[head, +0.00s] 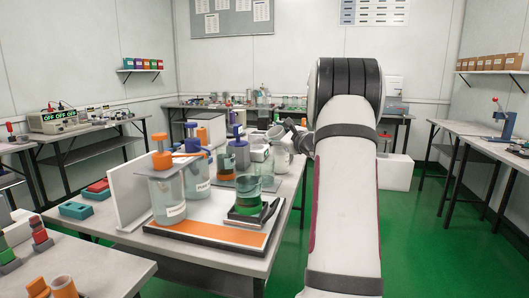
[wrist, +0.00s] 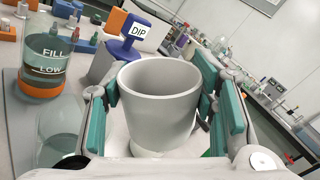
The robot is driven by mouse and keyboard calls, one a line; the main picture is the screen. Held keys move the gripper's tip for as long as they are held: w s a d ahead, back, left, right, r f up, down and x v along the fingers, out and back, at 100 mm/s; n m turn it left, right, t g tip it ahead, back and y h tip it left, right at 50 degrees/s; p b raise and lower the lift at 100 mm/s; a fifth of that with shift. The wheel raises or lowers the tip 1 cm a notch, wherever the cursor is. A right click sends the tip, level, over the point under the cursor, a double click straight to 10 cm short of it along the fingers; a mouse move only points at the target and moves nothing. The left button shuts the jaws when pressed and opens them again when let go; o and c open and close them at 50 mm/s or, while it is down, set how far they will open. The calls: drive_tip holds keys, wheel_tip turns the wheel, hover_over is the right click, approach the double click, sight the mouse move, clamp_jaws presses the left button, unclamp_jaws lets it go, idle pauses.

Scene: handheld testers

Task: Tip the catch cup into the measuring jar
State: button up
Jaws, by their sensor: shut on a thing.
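My gripper (wrist: 165,105) is shut on a pale grey cup (wrist: 160,85), the catch cup, with teal pads on both sides of it. In the wrist view its round mouth faces up toward the camera, and I see no liquid on the inner wall; the bottom is hidden. In the head view my gripper (head: 290,137) holds the cup (head: 281,144) above the bench, behind a clear jar. That clear jar (head: 248,185), which looks like the measuring jar, stands on a black and green base. A clear vessel also shows at lower left in the wrist view (wrist: 60,122).
Green floor lies to the right.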

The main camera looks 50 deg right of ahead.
drive_tip(key=shift+s+d+r+m+p, duration=0.1)
drive_tip(key=shift+r+m+p, duration=0.5)
drive_tip(key=shift+m+p, duration=0.75)
drive_tip(key=shift+d+r+m+p, duration=0.1)
drive_tip(key=shift+r+m+p, duration=0.7)
drive_tip(key=shift+p, duration=0.95)
drive_tip(key=shift+f, duration=0.15)
wheel_tip(320, 180, up, 5)
drive_tip(key=p, duration=0.2)
drive_tip(key=shift+p, duration=0.35)
drive_tip(key=shift+a+f, duration=0.1)
drive_tip(key=shift+a, duration=0.05)
